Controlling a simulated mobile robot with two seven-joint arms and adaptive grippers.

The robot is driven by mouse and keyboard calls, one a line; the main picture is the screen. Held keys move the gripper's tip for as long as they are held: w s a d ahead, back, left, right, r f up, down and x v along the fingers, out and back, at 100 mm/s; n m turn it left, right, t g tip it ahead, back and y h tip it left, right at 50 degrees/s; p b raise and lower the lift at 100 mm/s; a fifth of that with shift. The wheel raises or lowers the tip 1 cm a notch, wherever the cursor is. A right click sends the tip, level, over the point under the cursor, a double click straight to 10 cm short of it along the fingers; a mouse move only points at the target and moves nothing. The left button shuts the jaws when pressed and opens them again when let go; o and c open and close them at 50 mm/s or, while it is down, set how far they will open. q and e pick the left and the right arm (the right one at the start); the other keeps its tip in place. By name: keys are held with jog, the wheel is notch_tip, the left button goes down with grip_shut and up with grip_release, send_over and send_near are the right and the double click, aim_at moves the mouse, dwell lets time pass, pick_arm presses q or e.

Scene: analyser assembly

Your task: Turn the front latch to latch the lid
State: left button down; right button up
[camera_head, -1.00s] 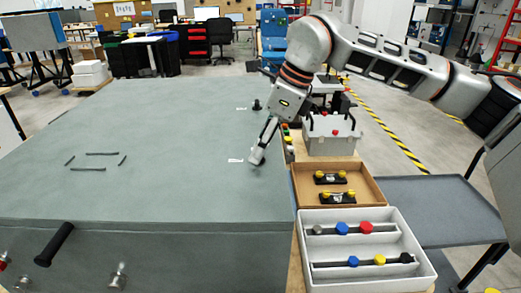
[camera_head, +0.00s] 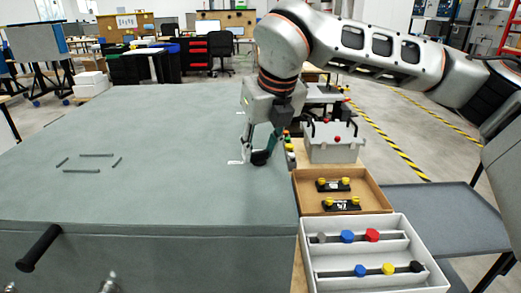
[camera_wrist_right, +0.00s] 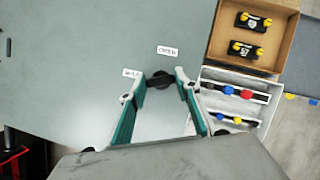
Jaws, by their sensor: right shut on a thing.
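The front latch, a small black knob (camera_head: 259,158), stands on the grey lid (camera_head: 140,190) near the lid's right edge. My right gripper (camera_head: 263,152) points down at it, fingers on either side. In the right wrist view the knob (camera_wrist_right: 160,82) sits between the teal-padded fingertips (camera_wrist_right: 160,76), and the gripper is shut on it. A white OPEN label (camera_wrist_right: 167,50) lies beyond the knob and a second white label (camera_wrist_right: 132,73) lies to its left, partly beside the finger. The knob's exact turn angle is hard to tell. My left gripper is not in view.
Right of the lid stand a brown tray (camera_head: 302,201) with two black-and-yellow parts, a white tray (camera_head: 310,250) with coloured knobs on bars, and a grey box (camera_head: 333,151). A black handle (camera_head: 38,248) is on the front face. The lid's left part is mostly clear.

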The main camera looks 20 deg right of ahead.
jog(key=shift+a+r+m+h, duration=0.1)
jog(key=shift+m+h, duration=0.8)
jog(key=shift+m, duration=1.4)
jog(key=o, duration=1.1)
jog(key=shift+o, duration=0.2)
jog(key=v, duration=1.2)
jog(key=shift+w+a, duration=0.1)
jog(key=shift+w, duration=0.05)
